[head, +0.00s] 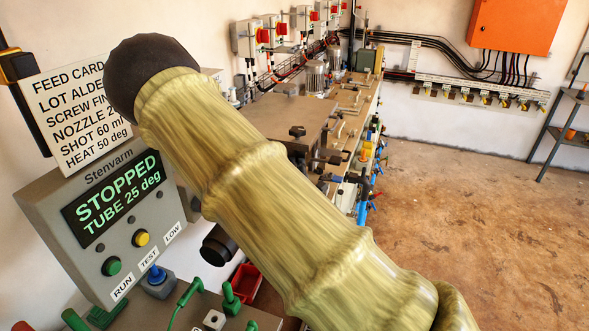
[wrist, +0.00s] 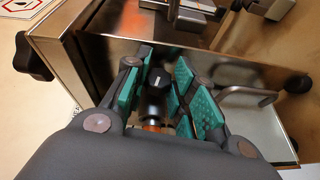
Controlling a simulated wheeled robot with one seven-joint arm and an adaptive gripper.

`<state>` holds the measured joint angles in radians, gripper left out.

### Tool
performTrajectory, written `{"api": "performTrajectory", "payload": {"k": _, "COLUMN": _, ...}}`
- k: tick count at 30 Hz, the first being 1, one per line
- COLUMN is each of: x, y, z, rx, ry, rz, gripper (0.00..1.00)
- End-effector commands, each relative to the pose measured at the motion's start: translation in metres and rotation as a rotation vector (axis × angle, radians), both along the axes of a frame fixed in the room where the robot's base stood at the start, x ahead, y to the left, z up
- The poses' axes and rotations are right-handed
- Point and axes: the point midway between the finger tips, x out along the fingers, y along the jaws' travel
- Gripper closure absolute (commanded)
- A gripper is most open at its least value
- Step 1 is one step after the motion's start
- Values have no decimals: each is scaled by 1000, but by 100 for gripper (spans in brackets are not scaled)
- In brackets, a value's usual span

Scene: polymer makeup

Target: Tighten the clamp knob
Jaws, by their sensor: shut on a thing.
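In the wrist view, my gripper (wrist: 162,82) has its teal-padded fingers shut around a black round knob (wrist: 157,78) with a small white mark on top, which looks like the clamp knob. An orange-copper part shows below the knob, between the fingers. What the knob's stem enters is hidden by the fingers and my wrist. In the head view my arm's sleeve crosses the picture and my gripper does not show. A dark clamp (head: 328,156) stands on the bench edge just right of my arm; I cannot tell whether it is the one held.
The brown bench (head: 262,118) runs away along the left wall. A control panel (head: 100,222) reads STOPPED, TUBE 25 deg. A metal handle (wrist: 247,95) and another black knob (wrist: 298,83) sit right of my gripper.

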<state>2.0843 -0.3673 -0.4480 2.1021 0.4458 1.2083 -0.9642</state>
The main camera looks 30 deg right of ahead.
Motion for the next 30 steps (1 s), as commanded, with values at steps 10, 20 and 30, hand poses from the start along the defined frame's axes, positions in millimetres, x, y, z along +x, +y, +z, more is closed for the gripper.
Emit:
{"api": "performTrajectory", "payload": {"k": 10, "x": 2, "y": 2, "z": 1, "rx": 8, "ry": 5, "rz": 4, "gripper": 72}}
{"api": "performTrajectory", "payload": {"k": 20, "x": 0, "y": 0, "z": 1, "rx": 8, "ry": 6, "rz": 1, "gripper": 54}}
{"api": "performTrajectory", "payload": {"k": 30, "x": -16, "y": 8, "z": 2, "rx": 8, "ry": 9, "rz": 0, "gripper": 54}}
